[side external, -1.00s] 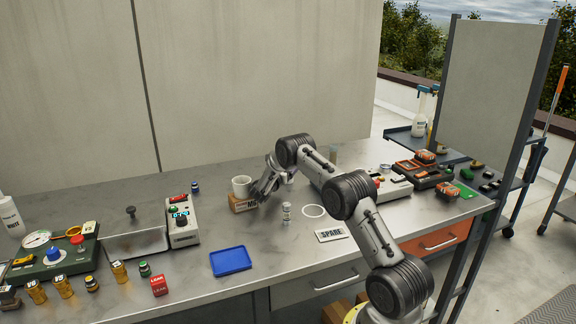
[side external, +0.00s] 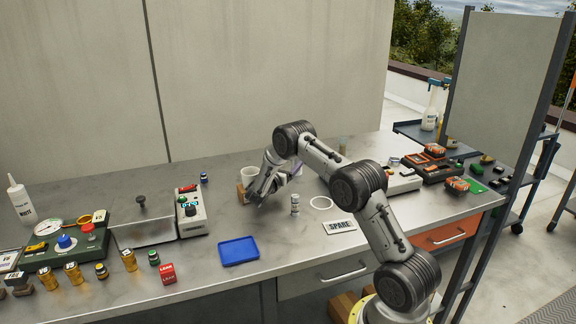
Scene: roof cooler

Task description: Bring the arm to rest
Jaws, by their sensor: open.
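My gripper (side external: 256,196) is at the left end of my arm, low over the middle of the steel bench. It is open, and I see nothing held between its fingers. It is in front of a brown box (side external: 241,192) and close to a white mug (side external: 250,175), partly covering the box. I cannot tell whether it touches the box. A small clear vial (side external: 295,204) stands upright just to the right of the gripper.
A white ring (side external: 321,202) and a SPARE plate (side external: 340,227) lie to the right. A blue tray (side external: 238,251) lies in front. A control box (side external: 191,213), a gauge unit (side external: 65,244) and several brass cylinders stand left. Battery chargers (side external: 425,166) stand right.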

